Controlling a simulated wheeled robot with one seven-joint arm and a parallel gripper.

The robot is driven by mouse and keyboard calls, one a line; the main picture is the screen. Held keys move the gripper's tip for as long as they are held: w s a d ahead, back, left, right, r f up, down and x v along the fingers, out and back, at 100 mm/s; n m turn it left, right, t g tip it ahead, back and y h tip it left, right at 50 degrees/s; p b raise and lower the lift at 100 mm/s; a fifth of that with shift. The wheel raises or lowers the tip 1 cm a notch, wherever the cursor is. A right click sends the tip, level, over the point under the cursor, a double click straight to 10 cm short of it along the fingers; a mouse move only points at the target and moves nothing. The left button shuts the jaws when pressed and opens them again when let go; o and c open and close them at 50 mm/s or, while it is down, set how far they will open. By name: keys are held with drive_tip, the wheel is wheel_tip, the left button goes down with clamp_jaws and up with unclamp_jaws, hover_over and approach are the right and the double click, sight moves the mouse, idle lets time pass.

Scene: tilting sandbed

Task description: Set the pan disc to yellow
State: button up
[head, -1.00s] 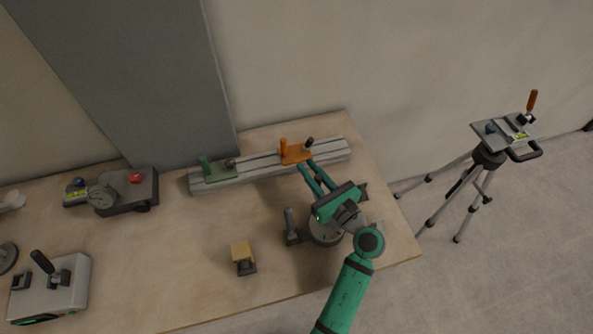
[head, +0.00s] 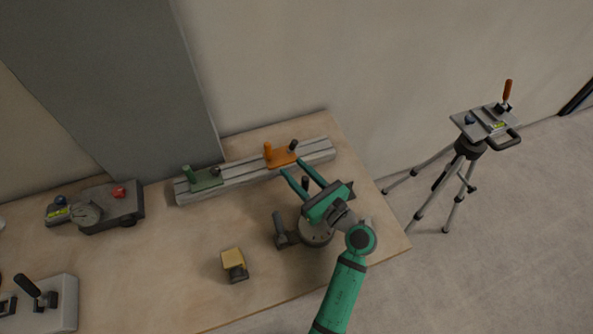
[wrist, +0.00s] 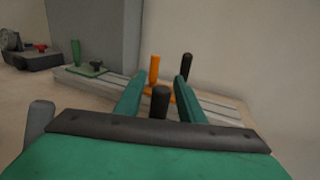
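The pan disc, as best I can tell, is the round grey disc (head: 316,234) near the table's right end. My gripper and wrist cover much of it, and I cannot make out its colour marks. A grey upright lever (head: 280,224) stands at its left; it also shows at the left edge of the wrist view (wrist: 38,118). My gripper (head: 294,168) is open above the disc's far side, fingers pointing toward the rail. A black-topped post (wrist: 160,102) stands between the open fingers in the wrist view, with gaps on both sides.
A grey rail (head: 240,176) with a green carriage (head: 204,179) and an orange carriage (head: 281,156) lies behind the disc. A yellow-topped block (head: 234,262) stands left in front. A tripod (head: 468,150) stands right of the table.

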drive_tip(key=v, duration=1)
drive_tip(key=shift+s+d, duration=0.25)
drive_tip(key=shift+s, duration=0.05)
drive_tip(key=shift+a, duration=0.1)
drive_tip(key=s+a+m, duration=0.1)
drive_tip(key=s+m, duration=0.1)
drive_tip(key=s+a+r+m+t+y, duration=0.1)
drive_tip(key=s+a+m, duration=0.1)
drive_tip(key=s+a+r+m+t, duration=0.1)
drive_tip(key=s, duration=0.1)
drive_tip(key=shift+s+a+r+m, duration=0.15)
drive_tip(key=shift+m, duration=0.25)
drive_tip(key=s+r+m+t+h, duration=0.25)
drive_tip(key=s+m+t, duration=0.35)
drive_tip(key=m, duration=0.6)
drive_tip(key=s+f+m+g+h, duration=0.3)
drive_tip(key=s+m, duration=0.5)
drive_tip(key=m, duration=0.5)
drive_tip(key=s+f+m+g+h, duration=0.3)
drive_tip(key=s+f+m+h, duration=0.3)
drive_tip(key=m, duration=0.7)
drive_tip(key=shift+s+d+m+h, duration=0.4)
drive_tip(key=shift+s+h, duration=0.45)
drive_tip(key=shift+s, duration=0.25)
